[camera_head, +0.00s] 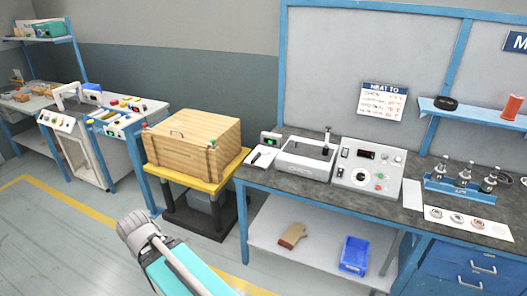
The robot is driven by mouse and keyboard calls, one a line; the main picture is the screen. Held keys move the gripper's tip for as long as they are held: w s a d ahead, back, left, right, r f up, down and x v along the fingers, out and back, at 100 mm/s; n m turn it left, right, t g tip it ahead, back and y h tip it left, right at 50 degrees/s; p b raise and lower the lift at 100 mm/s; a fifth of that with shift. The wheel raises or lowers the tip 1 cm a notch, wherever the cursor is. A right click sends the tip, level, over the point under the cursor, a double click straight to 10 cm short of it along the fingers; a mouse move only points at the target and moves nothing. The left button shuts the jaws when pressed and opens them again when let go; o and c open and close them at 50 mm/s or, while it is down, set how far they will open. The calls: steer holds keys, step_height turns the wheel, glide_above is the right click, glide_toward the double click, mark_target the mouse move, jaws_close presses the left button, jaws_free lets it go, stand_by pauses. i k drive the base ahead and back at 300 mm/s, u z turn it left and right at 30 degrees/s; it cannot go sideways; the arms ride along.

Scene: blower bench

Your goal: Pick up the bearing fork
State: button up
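I cannot make out a bearing fork for certain in this view. A blue rack (440,187) at the right of the workbench holds several metal tools (465,174) with dark tops, too small to identify. A white strip (490,228) in front of the rack bears several small round parts (458,219). Part of my arm, grey and teal, shows at the bottom centre. My gripper's fingers do not show, so I cannot see whether it holds anything.
The grey-topped workbench (262,182) carries a heater-like unit (305,160) and a control box (365,170). Its lower shelf (315,250) holds a brown glove (292,235) and blue bin (354,254). A wooden crate (190,145) stands on a yellow-topped stand. Floor shows at left.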

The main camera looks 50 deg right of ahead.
mark_target(259, 154)
steer(key=z, duration=0.35)
steer(key=i, duration=1.15)
steer(key=z, duration=0.45)
